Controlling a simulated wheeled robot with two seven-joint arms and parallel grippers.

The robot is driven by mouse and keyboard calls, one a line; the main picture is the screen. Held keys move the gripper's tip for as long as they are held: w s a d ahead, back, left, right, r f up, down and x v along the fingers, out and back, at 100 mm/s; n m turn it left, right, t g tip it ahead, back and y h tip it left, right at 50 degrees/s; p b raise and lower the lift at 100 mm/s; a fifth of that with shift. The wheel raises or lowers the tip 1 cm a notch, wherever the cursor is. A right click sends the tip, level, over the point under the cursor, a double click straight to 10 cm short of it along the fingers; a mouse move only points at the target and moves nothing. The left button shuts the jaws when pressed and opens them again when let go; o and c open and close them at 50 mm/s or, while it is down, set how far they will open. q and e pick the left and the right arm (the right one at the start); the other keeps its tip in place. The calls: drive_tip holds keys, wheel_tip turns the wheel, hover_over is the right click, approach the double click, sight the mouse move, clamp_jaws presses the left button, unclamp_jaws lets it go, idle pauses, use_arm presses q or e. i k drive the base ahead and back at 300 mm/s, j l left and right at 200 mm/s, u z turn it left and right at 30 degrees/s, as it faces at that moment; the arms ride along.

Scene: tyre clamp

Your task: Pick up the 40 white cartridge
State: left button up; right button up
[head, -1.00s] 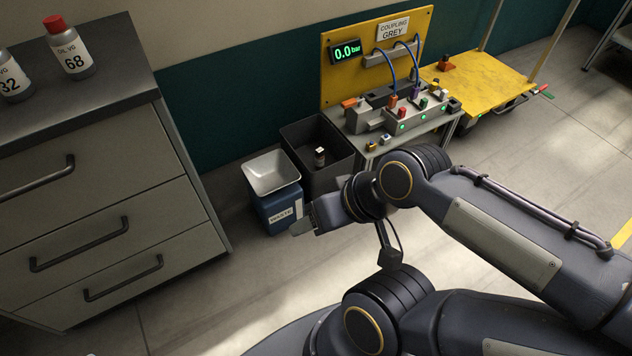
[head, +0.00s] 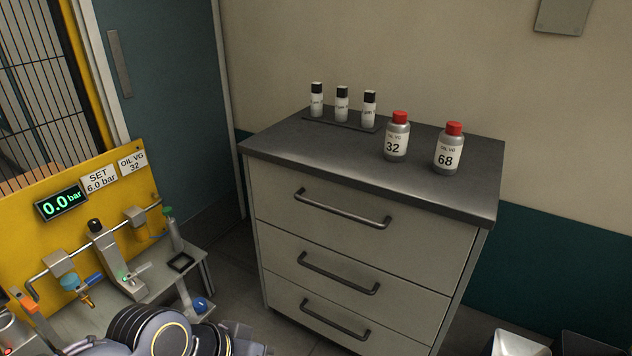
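Three small white cartridges with black caps stand upright in a row on a thin dark tray (head: 319,121) on top of the grey cabinet: a left one (head: 317,102), a middle one (head: 342,106) and a right one (head: 369,110). Their labels are too small to read, so I cannot tell which is the 40. My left gripper (head: 248,345) shows only partly at the bottom edge, low in front of the cabinet and well away from the cartridges. Its fingers are not clear. My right gripper is out of view.
Two grey bottles with red caps, marked 32 (head: 397,140) and 68 (head: 448,151), stand right of the cartridges on the cabinet (head: 290,158). A yellow-panelled bench (head: 25,205) with fittings is at the left. A pale bin (head: 520,344) is at the lower right.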

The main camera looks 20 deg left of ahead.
sight(342, 100)
drive_tip(key=u, duration=3.1)
drive_tip(key=i+z, duration=0.15)
drive_tip(key=z, duration=1.75)
drive_tip(key=i+j+z, duration=0.15)
drive_tip(key=z, duration=0.25)
drive_tip(key=j+z, duration=0.4)
drive_tip(key=i+j+z, duration=0.1)
drive_tip(key=j+z, duration=0.5)
drive_tip(key=j, duration=1)
